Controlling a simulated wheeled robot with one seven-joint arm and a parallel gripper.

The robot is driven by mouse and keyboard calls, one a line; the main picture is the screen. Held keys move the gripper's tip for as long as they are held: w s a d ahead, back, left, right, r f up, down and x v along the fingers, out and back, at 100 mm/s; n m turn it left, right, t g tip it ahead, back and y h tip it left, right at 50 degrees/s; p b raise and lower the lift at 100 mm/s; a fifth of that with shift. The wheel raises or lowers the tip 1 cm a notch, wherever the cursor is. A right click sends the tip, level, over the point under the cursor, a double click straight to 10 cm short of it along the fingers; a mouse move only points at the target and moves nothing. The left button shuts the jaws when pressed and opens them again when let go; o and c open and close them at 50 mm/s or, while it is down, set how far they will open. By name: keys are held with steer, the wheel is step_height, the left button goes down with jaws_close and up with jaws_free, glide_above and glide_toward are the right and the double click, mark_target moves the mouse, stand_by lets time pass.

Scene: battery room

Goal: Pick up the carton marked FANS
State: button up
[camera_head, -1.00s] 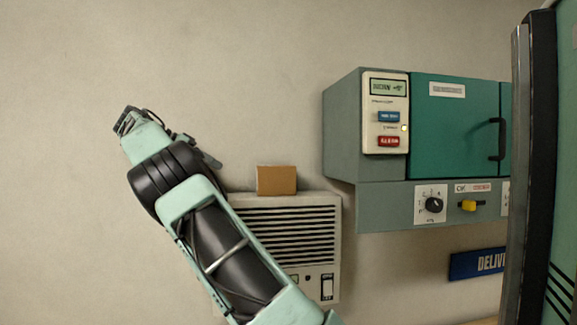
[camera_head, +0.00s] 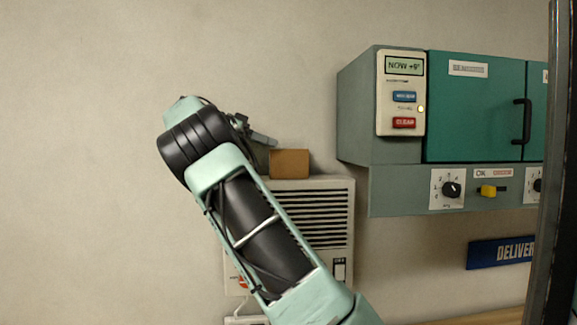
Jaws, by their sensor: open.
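A small plain brown carton (camera_head: 291,163) sits on top of the white louvred wall unit (camera_head: 325,215). No marking can be read on its visible face, so I cannot tell if it says FANS. My gripper (camera_head: 262,139) shows in part behind my wrist, just left of the carton and near its upper left edge. It is open. Its fingers are small and partly hidden by my arm, and I cannot tell whether they touch the carton.
A grey-green wall cabinet (camera_head: 474,105) with a display, buttons, knobs and a door handle stands right of the carton. A blue sign (camera_head: 501,252) hangs below it. A dark upright post (camera_head: 556,180) edges the right side. The wall at left is bare.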

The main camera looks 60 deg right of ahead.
mark_target(288, 163)
steer(key=shift+p+x, duration=0.65)
steer(key=shift+x, duration=2.55)
steer(key=c, duration=1.1)
